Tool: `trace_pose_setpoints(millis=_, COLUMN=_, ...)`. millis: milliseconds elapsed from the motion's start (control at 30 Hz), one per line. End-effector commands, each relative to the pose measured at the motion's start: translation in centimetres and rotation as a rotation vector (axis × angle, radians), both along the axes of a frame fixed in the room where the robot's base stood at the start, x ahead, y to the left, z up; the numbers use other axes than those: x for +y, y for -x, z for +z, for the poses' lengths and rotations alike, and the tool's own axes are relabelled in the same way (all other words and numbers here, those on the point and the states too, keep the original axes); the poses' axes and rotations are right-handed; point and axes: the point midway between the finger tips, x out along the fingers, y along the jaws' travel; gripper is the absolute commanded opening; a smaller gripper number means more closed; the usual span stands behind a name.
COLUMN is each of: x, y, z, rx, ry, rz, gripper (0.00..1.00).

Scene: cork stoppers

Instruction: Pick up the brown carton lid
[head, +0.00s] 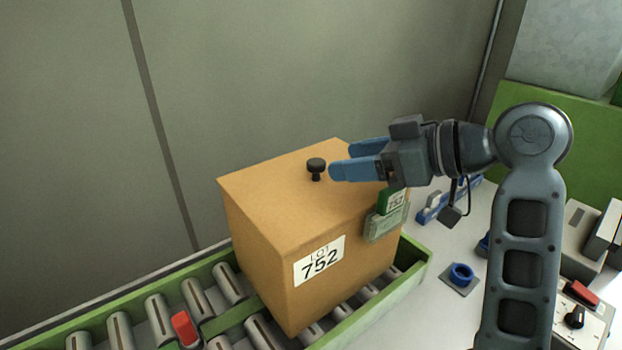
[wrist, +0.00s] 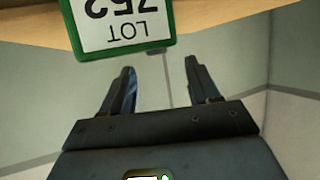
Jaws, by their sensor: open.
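The brown carton lid (head: 275,190) is the flat top of a tall brown carton (head: 255,245); I can make out no clear seam between them. A black knob (head: 316,167) stands upright on the lid. My gripper (head: 341,160) is open, with its blue fingers pointing left over the lid, just right of the knob. The near finger's tip looks close to the knob; I cannot tell whether they touch. In the wrist view a strip of brown surface (wrist: 235,18) crosses the top, beyond the open fingers.
A green-framed "LOT 752" card (head: 392,201) sits by the carton's right side, large in the wrist view (wrist: 125,22). The carton stands on a green-railed roller conveyor (head: 115,330) with a red block (head: 184,328).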

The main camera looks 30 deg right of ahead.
Motion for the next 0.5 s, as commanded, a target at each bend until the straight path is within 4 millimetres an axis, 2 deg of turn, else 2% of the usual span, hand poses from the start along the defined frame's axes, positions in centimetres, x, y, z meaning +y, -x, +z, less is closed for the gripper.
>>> trace_pose_setpoints(millis=300, x=1.8, y=-3.4, z=-1.5, rx=0.002, ry=-0.002, rz=0.001, gripper=0.61)
trace_pose_setpoints(millis=500, x=2.4, y=-4.3, z=-2.0, rx=0.001, ry=0.0, rz=-0.001, gripper=0.61)
